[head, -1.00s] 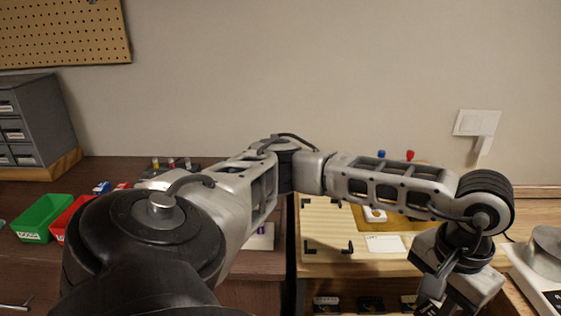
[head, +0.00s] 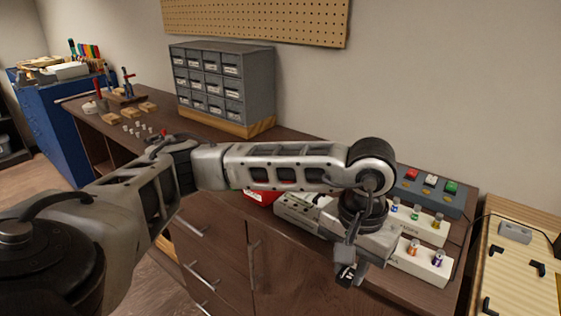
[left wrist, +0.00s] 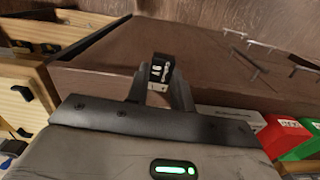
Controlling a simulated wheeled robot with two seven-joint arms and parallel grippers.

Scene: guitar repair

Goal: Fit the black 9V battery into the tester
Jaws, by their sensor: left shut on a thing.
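My left gripper (head: 348,268) is shut on the black battery (head: 345,276), in front of the dark workbench's front edge. In the left wrist view, the battery (left wrist: 160,70) with white lettering sits between the fingertips of the left gripper (left wrist: 160,84). A pale grey device (head: 297,211) on the bench, partly hidden behind my left arm, may be the tester; I cannot tell. My right gripper is not in view.
White racks with coloured knobs (head: 432,264) stand right of the gripper, and a box with red, white and green buttons (head: 430,189) behind. A red bin (head: 261,197) stands left. Grey drawers (head: 222,82) stand at the back. A light wooden bench (head: 517,262) is at right.

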